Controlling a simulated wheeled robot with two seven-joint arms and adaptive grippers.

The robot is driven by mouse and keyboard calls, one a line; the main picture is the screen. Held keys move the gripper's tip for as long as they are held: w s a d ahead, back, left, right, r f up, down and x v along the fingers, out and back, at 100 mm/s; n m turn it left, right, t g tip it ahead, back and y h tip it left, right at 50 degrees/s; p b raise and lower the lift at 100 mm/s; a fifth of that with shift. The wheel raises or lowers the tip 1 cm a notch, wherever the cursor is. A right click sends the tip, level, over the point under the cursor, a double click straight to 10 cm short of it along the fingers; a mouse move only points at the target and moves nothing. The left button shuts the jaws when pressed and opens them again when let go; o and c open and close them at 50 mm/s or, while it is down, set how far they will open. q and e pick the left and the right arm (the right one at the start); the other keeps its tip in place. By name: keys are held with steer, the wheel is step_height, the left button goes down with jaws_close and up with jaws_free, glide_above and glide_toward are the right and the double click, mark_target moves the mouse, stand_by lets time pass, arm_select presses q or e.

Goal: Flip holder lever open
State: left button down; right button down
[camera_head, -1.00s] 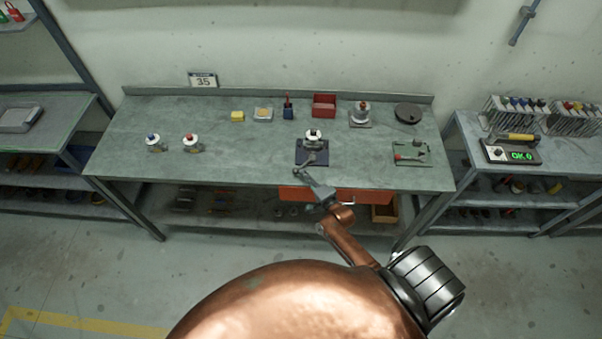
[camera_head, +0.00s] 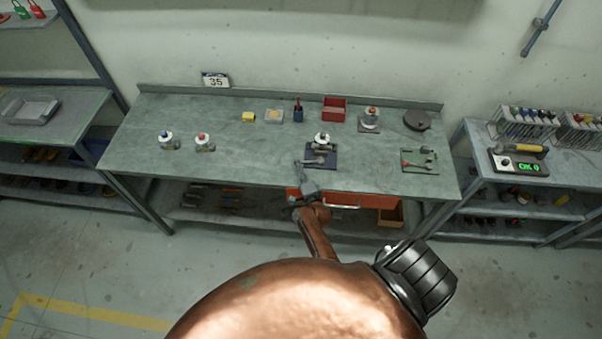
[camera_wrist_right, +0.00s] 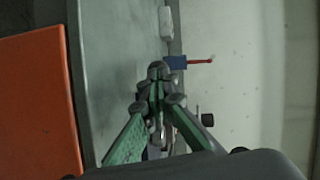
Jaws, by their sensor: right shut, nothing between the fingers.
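The holder is a dark blue plate (camera_head: 331,164) near the front middle of the bench. A gate valve with a white handwheel (camera_head: 322,139) stands upright on it. A grey lever (camera_head: 314,161) lies roughly level across the front of the holder. My right gripper (camera_head: 299,182) is at the bench's front edge, just in front of and left of the lever, apart from it. Its fingers are shut and empty. They also show closed together in the right wrist view (camera_wrist_right: 157,72), hiding part of what lies behind. My left gripper is not in view.
Two valves (camera_head: 166,140) stand on the left of the bench (camera_head: 240,165). A green tray (camera_head: 420,160) is at right. An orange drawer (camera_head: 350,201) is under the front edge.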

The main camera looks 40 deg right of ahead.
steer(key=shift+b+x, duration=0.3)
steer(key=shift+x, duration=0.75)
steer(key=shift+w+a+r, duration=0.1)
steer(key=shift+r, duration=0.05)
